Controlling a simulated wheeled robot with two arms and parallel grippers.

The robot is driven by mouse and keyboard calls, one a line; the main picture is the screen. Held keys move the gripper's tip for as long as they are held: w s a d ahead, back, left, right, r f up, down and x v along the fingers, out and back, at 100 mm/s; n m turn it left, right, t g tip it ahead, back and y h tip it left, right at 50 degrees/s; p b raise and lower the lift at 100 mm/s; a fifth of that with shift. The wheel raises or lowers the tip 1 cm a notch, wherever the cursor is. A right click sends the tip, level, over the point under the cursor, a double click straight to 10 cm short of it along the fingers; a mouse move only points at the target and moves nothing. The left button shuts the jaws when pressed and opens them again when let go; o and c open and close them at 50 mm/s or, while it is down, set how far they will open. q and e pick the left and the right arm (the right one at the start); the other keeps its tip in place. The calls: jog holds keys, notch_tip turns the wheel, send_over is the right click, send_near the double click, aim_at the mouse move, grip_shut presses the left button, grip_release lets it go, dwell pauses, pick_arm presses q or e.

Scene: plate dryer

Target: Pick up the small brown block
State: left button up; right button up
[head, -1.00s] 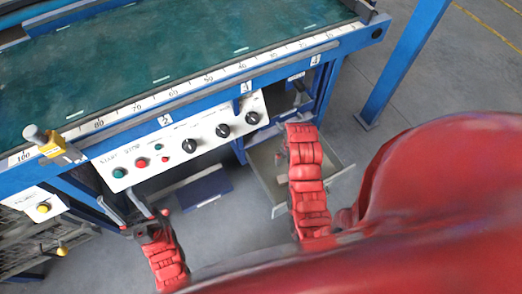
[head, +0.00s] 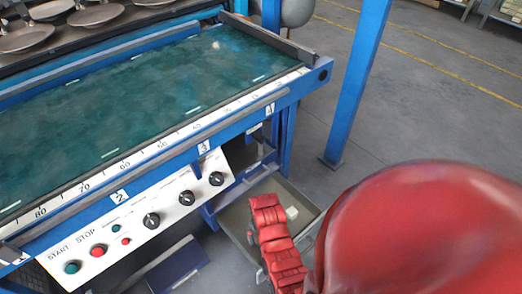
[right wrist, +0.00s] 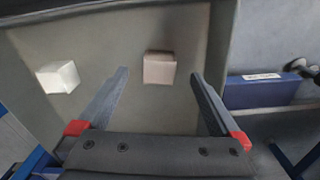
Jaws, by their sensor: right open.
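The small brown block (right wrist: 159,68) lies on the floor of a grey open drawer (right wrist: 95,25) in the right wrist view. My right gripper (right wrist: 160,75) is open and empty above the drawer. Its fingers point toward the brown block, which shows between and just past the fingertips, with no visible contact. In the head view my right arm covers the brown block and the gripper over the drawer (head: 300,195). My left gripper is in neither view now.
A white block (right wrist: 58,77) lies left of the brown one in the drawer; it also shows in the head view (head: 291,213). The drawer walls surround the blocks. A control panel (head: 150,215) and blue-framed table (head: 150,100) stand beside and above. A blue post (head: 357,85) stands right.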

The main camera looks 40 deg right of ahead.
notch_tip(320, 180, down, 5)
jog(key=shift+b, duration=0.5)
jog(key=shift+d, duration=0.1)
grip_shut()
